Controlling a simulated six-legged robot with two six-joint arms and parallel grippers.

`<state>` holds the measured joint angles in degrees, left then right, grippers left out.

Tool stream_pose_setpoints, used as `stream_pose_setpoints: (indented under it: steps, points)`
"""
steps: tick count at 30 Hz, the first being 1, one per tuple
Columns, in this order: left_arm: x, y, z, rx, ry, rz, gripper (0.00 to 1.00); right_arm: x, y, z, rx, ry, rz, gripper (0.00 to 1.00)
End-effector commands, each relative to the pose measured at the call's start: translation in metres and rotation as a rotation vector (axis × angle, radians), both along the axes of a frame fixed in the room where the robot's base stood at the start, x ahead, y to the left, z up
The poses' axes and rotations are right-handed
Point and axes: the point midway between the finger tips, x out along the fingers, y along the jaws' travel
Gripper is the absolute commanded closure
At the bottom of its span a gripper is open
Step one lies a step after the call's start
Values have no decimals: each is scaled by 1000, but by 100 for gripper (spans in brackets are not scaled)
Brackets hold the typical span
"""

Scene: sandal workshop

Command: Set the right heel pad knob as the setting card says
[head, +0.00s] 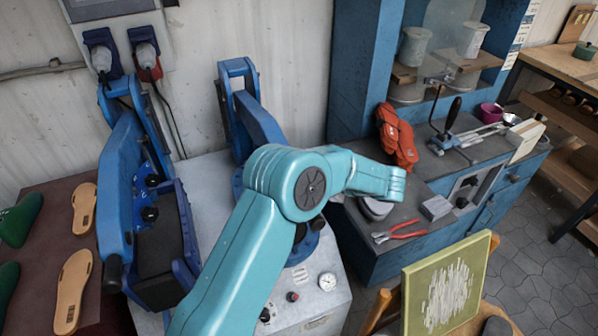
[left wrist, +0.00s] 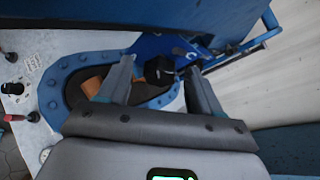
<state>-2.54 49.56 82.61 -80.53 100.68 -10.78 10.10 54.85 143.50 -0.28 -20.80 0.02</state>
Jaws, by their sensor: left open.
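In the left wrist view a black knob (left wrist: 160,70) sits on a blue machine part, between the fingertips of my left gripper (left wrist: 158,67). The fingers are spread, one on each side of it; I cannot tell whether they touch it. I cannot read its setting. In the head view my teal arm crosses in front of the right blue press (head: 250,112) and hides much of it, and the gripper does not show. Dark knobs (head: 318,223) show at the arm's edge. I cannot make out a setting card. My right gripper is out of view.
A grey bench at right holds red pliers (head: 400,231) and an orange cloth-like item (head: 397,137). Tan soles (head: 73,290) lie at left.

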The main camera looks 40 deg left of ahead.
Motion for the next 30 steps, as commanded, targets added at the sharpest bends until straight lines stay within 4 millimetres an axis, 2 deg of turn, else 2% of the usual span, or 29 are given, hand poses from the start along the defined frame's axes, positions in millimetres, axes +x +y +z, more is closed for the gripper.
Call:
stream_pose_setpoints:
  steps: [4, 13, 14, 18, 19, 30]
  points:
    - [-2, 14, -4, 0, 0, 2, 35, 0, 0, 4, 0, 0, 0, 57]
    - [0, 17, -6, 0, 0, 0, 35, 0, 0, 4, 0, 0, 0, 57]
    - [0, 17, -6, 0, 0, 0, 39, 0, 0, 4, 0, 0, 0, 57]
    - [0, 17, -6, -1, 0, 1, 84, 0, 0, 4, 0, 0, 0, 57]
    - [-1, 17, -6, 0, 1, 1, 87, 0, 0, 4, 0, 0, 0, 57]
    - [0, 17, -4, -26, 59, 2, 87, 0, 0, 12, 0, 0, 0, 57]
